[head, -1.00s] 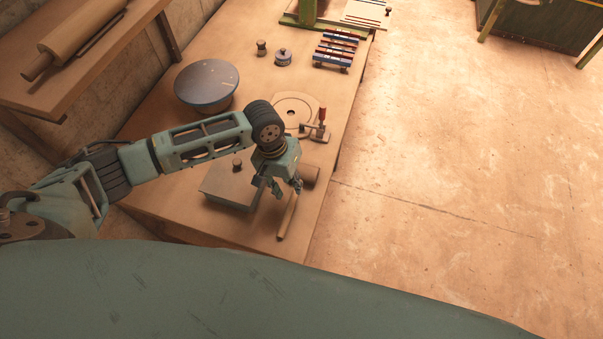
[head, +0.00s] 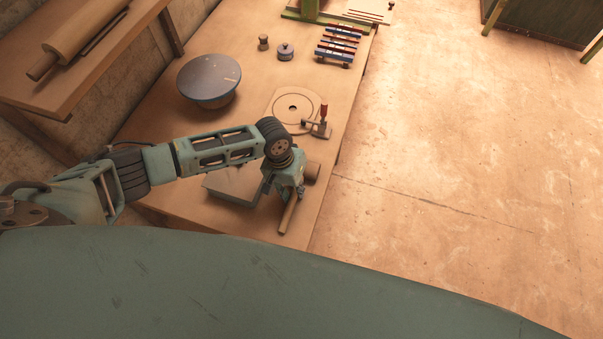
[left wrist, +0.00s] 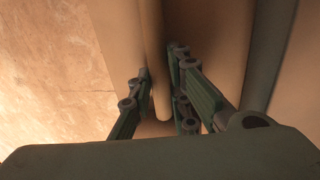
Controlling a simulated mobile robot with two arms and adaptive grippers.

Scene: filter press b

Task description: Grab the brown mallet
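The brown mallet lies on the workbench (head: 237,232), its cylindrical head (head: 312,172) at the right edge and its handle (head: 289,215) pointing toward the bench's near edge. My left gripper (head: 291,197) is low over the handle; its fingertips are hard to make out in the head view. In the left wrist view, the two fingers (left wrist: 158,75) stand apart, on either side of the handle (left wrist: 155,50). They look open, and I cannot tell whether either touches it. My right gripper is not in view.
A flat grey-green block (head: 229,184) lies just left of the mallet, partly behind my arm. Open floor (head: 450,180) is right.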

